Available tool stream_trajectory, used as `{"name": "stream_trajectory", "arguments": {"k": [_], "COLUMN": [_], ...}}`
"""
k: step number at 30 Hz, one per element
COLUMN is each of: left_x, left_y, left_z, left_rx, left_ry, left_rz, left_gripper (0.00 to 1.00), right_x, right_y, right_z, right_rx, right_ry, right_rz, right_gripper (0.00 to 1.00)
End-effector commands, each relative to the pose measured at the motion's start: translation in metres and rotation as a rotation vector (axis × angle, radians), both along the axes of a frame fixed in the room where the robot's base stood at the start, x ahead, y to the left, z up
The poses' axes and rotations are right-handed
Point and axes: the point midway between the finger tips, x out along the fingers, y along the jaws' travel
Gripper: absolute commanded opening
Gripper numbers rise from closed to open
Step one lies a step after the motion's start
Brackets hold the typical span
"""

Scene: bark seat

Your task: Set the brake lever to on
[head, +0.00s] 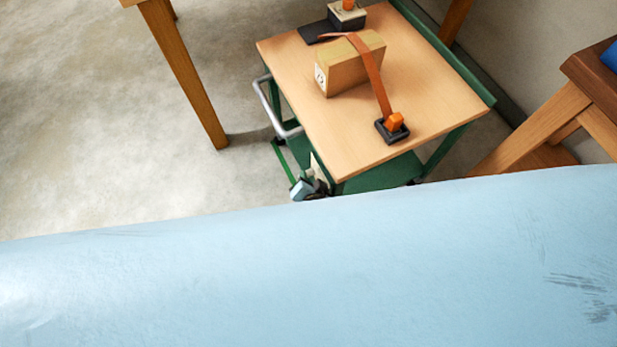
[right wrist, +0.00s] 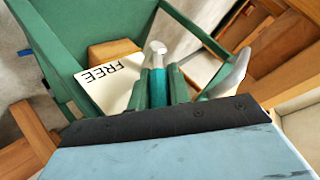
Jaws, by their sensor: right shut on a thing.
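The green trolley (head: 350,85) with a light wooden top stands beyond the large pale blue surface of my own arm. In the right wrist view a white plate (right wrist: 108,85) reads FREE. Beside it is the brake lever (right wrist: 157,50), with a pale rounded end. My right gripper (head: 307,189) is small and partly hidden at the trolley's low near-left corner. In the right wrist view my right gripper (right wrist: 160,88) is shut on the lever. The lever's lower part and any ON mark are hidden. My left gripper is not in view.
A wooden block (head: 350,65) lies under an orange strap (head: 370,70) on the trolley top. A grey handle (head: 272,108) sticks out at its left. A wooden table leg (head: 185,75) stands left and a wooden stool (head: 545,115) right. The floor at left is clear.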

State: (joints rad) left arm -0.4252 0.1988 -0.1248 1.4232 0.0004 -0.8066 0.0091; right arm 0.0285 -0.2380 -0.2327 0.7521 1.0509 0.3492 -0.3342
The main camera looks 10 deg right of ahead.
Motion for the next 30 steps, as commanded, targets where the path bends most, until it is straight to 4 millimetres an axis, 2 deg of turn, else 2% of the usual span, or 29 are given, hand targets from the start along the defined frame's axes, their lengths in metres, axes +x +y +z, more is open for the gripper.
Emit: {"name": "stream_trajectory", "arguments": {"k": [17, 18, 22, 23, 30], "left_x": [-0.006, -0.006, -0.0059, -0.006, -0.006], "left_y": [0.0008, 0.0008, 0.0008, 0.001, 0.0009], "left_z": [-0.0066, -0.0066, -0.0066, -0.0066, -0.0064], "left_rx": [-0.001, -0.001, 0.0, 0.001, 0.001], "left_ry": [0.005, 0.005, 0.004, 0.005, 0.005], "left_rz": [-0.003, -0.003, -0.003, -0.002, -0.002], "left_gripper": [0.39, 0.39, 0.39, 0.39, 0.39], "right_x": [0.0003, 0.0003, 0.0004, 0.0004, 0.0003], "right_y": [0.0013, 0.0013, 0.001, 0.0009, 0.0004], "right_z": [0.0002, 0.0002, 0.0002, 0.0003, 0.0003], "right_rx": [-0.001, -0.001, -0.002, -0.002, -0.003], "right_ry": [0.011, 0.011, 0.011, 0.011, 0.011], "right_rz": [0.002, 0.002, 0.001, 0.001, 0.0], "right_gripper": [0.0, 0.22, 0.39, 0.41, 0.41]}}
